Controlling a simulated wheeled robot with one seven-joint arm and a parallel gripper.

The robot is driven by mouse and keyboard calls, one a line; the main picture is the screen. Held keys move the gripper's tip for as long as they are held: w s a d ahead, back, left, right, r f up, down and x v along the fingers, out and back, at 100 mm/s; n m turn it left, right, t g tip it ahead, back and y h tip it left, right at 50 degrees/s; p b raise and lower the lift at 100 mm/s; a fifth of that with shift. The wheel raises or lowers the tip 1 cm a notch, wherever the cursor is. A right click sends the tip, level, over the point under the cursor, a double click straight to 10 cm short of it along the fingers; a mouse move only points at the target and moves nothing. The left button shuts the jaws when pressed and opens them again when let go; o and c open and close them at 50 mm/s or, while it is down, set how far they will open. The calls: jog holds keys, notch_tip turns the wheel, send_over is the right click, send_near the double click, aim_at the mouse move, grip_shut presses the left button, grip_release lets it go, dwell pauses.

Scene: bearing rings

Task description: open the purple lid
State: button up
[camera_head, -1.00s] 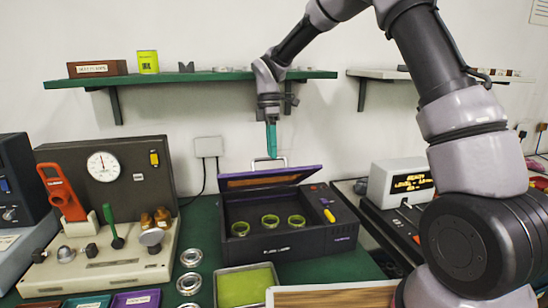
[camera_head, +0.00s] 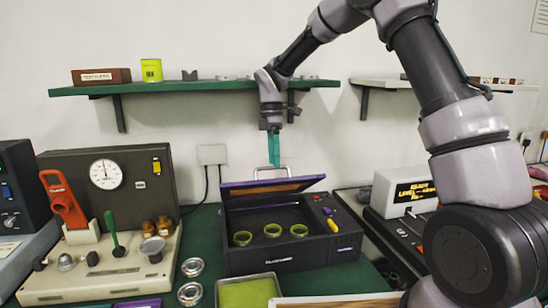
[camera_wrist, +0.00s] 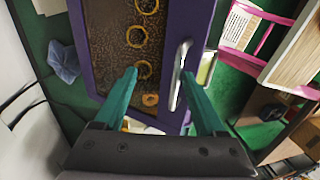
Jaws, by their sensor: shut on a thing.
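The purple lid (camera_head: 268,186) of the dark box (camera_head: 290,257) is raised and tilted at the back of the box, with its tan inner panel facing forward. Its silver handle (camera_head: 256,173) stands at its top edge and also shows in the wrist view (camera_wrist: 177,75). My gripper (camera_head: 273,163) has its teal fingers at this handle. In the wrist view my gripper (camera_wrist: 161,78) has its fingers apart, with the handle close to the right one; the exact contact is hard to see. Yellow-green rings (camera_head: 273,231) lie inside the box.
A gauge panel (camera_head: 105,175) with levers and knobs stands left of the box. Metal rings (camera_head: 191,267) and a tray with a green inside (camera_head: 247,293) lie in front. A display unit (camera_head: 405,190) is at right. A green shelf (camera_head: 200,86) hangs above.

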jog(key=shift+w+d, duration=0.1)
jog(key=shift+w, duration=0.05)
notch_tip(320, 180, up, 11)
jog(key=w, duration=0.1)
jog(key=shift+w+a+f, duration=0.2)
jog(key=shift+w+a, duration=0.1)
jog(key=shift+w, duration=0.1)
